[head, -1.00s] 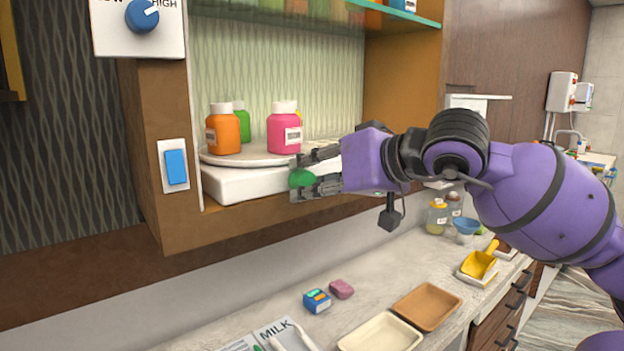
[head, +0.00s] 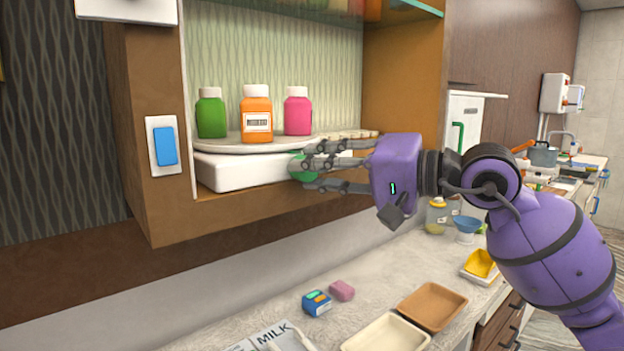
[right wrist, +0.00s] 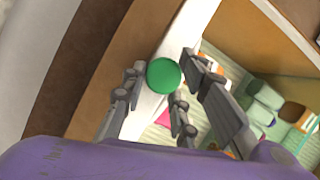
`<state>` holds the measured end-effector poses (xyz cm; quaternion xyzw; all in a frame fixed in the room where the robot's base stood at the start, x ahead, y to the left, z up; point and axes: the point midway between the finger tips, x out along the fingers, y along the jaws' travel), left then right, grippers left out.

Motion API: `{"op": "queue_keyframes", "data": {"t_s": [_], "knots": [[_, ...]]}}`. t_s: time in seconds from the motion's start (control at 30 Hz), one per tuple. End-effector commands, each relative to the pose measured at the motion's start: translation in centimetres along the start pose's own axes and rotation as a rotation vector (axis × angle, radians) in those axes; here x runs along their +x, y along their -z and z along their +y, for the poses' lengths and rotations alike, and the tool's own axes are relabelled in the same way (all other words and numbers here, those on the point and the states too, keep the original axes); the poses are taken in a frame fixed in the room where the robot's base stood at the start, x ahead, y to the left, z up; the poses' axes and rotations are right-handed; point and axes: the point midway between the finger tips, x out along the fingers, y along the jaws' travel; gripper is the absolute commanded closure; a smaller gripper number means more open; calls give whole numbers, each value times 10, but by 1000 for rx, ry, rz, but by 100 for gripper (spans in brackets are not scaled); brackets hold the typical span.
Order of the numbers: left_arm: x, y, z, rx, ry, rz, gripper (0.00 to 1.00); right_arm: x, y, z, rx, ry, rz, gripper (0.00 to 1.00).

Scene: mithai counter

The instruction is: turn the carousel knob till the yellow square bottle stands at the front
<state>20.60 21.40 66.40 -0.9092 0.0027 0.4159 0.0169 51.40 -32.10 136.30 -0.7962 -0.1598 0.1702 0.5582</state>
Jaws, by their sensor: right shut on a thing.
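The carousel disc (head: 225,147) sits on a white base (head: 240,173) in the wall cupboard. An orange bottle (head: 257,121) stands at the front of the disc, a green bottle (head: 211,117) at the left and a pink bottle (head: 297,115) behind right. I see no yellow square bottle; the far side is partly hidden. The green knob (head: 299,168) is on the base's front right; it also shows in the right wrist view (right wrist: 164,75). My right gripper (head: 308,166) is shut on this knob, its fingers around it. My left gripper is out of view.
A wooden cupboard side with a blue switch (head: 165,145) stands left of the carousel. Below, the counter holds a milk leaflet, a blue box (head: 317,303), a pink block (head: 342,291), two trays (head: 432,306) and a yellow scoop (head: 479,263).

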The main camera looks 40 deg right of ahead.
Motion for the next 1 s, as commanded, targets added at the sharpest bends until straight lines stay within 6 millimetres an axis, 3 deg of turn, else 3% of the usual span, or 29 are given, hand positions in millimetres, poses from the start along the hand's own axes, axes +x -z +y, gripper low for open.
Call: {"op": "queue_keyframes", "data": {"t_s": [0.03,0.5,1.0], "knots": [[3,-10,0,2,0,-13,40,4,-4,15,50,-7,-9,98],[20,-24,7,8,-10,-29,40,5,-9,15,370,126,3,98],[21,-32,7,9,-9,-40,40,5,-11,13,467,169,5,98]]}}
